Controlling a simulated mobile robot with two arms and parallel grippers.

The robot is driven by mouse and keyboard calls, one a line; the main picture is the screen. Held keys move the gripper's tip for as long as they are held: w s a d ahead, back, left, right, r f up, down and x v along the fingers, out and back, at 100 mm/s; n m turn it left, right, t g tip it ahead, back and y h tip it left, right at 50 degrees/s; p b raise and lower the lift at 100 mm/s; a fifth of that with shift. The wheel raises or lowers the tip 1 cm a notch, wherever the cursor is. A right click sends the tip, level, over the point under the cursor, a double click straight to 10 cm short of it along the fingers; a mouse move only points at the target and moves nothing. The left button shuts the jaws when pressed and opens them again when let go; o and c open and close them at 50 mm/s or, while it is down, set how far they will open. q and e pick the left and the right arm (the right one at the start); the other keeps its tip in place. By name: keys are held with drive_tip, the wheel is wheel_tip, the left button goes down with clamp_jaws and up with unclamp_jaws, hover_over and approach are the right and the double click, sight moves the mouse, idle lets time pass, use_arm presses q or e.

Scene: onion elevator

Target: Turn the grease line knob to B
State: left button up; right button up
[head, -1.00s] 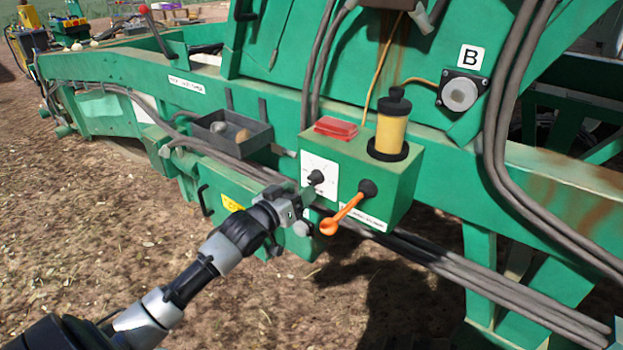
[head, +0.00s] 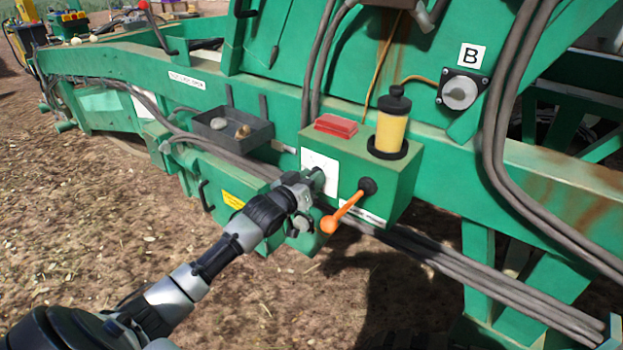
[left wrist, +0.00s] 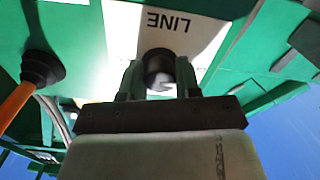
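The grease line knob (left wrist: 160,67) is small, round and dark, on a white plate (left wrist: 115,30) with the word LINE upside down in the left wrist view. In the head view the plate (head: 319,163) is on the front of a green box (head: 400,190), and my gripper hides the knob. My left gripper (head: 316,182) is at the plate. Its two fingers (left wrist: 160,80) stand on either side of the knob; I cannot tell whether they press on it. The knob's pointing direction is not readable. My right gripper is not in view.
An orange-handled lever (head: 346,208) sticks out close to the right of my gripper. A yellow grease cup (head: 391,130) and a red block (head: 336,125) top the box. A sign B (head: 470,55) is above a grey round fitting (head: 460,93). A dark tray (head: 232,132) is at left.

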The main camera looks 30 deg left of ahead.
use_arm(q)
drive_tip(key=shift+m, duration=0.4)
drive_tip(key=shift+c, duration=0.4)
drive_tip(key=shift+m, duration=0.3)
drive_tip(key=m, duration=1)
drive_tip(key=shift+m, duration=0.3)
drive_tip(key=m, duration=1.1)
drive_tip(key=shift+m, duration=0.5)
